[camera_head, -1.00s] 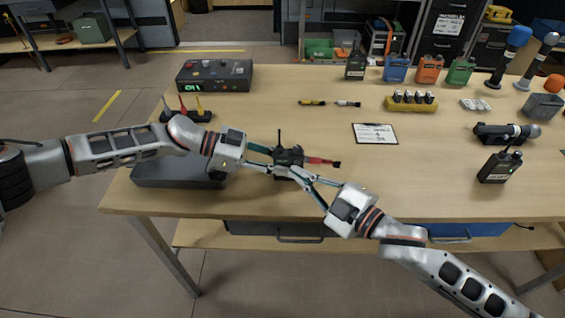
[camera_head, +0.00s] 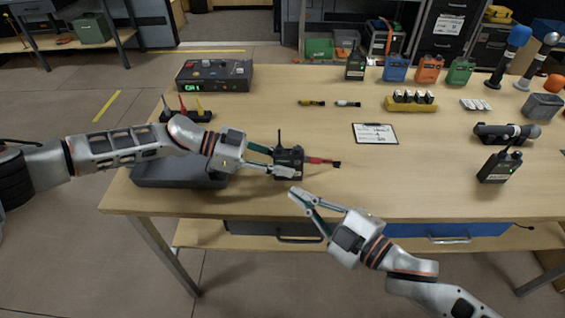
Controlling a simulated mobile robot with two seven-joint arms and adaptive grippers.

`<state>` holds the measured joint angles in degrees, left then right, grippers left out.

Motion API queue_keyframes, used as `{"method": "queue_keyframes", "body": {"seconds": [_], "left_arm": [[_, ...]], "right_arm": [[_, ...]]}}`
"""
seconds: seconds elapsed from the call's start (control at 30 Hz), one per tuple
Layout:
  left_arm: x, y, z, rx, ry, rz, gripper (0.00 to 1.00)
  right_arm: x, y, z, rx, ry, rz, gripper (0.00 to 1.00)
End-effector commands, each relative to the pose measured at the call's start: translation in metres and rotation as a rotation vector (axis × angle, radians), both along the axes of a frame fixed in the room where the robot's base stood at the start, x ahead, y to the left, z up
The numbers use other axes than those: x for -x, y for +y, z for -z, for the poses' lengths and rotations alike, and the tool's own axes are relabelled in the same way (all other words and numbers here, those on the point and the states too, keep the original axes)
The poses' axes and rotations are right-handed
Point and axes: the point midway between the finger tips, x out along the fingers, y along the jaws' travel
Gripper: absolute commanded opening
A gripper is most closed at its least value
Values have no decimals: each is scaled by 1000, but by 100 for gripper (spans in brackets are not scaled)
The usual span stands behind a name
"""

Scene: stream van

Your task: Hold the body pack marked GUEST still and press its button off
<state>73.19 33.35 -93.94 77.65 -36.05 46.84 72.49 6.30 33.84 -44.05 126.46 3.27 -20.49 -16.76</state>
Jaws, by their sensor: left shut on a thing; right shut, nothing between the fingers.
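A small black body pack (camera_head: 290,157) with an upright antenna stands on the table left of the middle. My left gripper (camera_head: 280,160) is shut on it from the left side. Its label and button are too small to read, so I cannot tell from the picture that it is the GUEST one or how its button stands. My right gripper (camera_head: 294,192) is shut and empty, just in front of the pack and apart from it. Another black pack (camera_head: 496,167) with a pale label stands at the right. A further black pack (camera_head: 356,65) stands at the back.
A red-and-black tool (camera_head: 322,161) lies right beside the held pack. A dark grey box (camera_head: 180,172) lies under my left arm. A clipboard (camera_head: 375,134) lies to the right. The table's front (camera_head: 400,208) right of the grippers is clear.

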Motion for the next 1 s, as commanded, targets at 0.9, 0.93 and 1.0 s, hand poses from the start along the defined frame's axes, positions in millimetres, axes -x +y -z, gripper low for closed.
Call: {"method": "queue_keyframes", "body": {"seconds": [0.9,0.93,1.0], "left_arm": [[-2,41,-15,-1,-3,-4,43],[-2,47,-17,-1,-3,-4,43],[-1,61,-22,-1,-2,-5,43]], "right_arm": [[0,0,0,0,0,0,0],[0,0,0,0,0,0,0],[0,0,0,0,0,0,0]]}}
